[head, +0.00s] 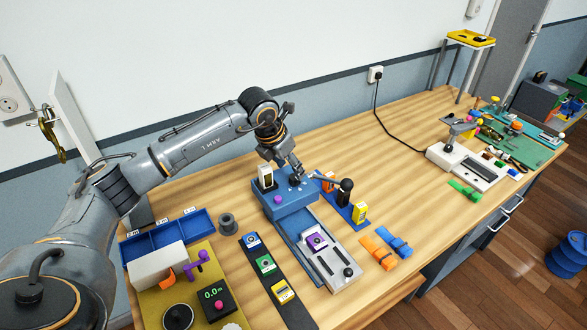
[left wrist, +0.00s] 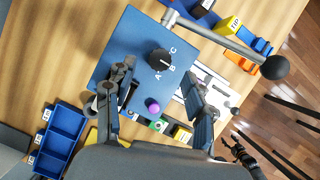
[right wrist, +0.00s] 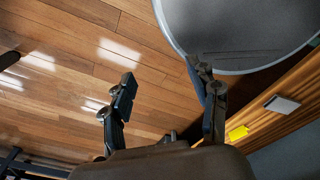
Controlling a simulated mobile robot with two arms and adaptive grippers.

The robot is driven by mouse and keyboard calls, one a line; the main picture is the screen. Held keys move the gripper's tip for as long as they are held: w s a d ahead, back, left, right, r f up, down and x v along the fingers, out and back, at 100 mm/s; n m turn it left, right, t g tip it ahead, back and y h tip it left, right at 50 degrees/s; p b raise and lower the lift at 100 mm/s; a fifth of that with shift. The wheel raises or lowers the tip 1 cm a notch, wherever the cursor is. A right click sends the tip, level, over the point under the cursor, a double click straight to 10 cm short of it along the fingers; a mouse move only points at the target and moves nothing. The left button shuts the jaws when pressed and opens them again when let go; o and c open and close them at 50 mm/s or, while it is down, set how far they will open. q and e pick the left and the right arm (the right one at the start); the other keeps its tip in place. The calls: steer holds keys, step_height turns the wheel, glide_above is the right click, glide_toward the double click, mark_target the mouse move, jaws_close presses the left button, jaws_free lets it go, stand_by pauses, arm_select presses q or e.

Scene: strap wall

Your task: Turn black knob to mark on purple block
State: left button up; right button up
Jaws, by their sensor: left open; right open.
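The black knob (left wrist: 160,62) stands on top of a blue box (left wrist: 130,40) with letters A, B and C beside it; in the head view the knob (head: 295,182) is partly covered by my gripper. My left gripper (left wrist: 158,74) is open above the box, its fingers apart on either side of the knob; contact cannot be told. The purple block (head: 316,241) lies on the grey-white fixture in front of the box and carries a pale face with a dark mark, too small to read. My right gripper (right wrist: 162,74) is open and empty, away from the table top.
A purple button (left wrist: 152,105) sits on the box near the knob. A metal lever with a black ball (left wrist: 274,67) sticks out beside the box. A blue tray (head: 168,238) and a black strip of colored blocks (head: 264,265) lie nearby. Bare wood (head: 400,200) lies to the right.

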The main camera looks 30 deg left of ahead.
mark_target(293, 178)
arm_select(q)
steer(key=p+x, duration=0.1)
steer(key=x, duration=0.2)
steer(key=shift+w+f, duration=0.15)
steer(key=shift+f, duration=0.1)
steer(key=shift+w+d+f, duration=0.1)
steer(key=shift+f, duration=0.3)
steer(key=shift+c, duration=0.2)
steer(key=c, duration=1.1)
arm_select(e)
steer(key=shift+w+a+r, duration=0.35)
steer(key=shift+w+r, duration=0.15)
steer(key=shift+r, duration=0.2)
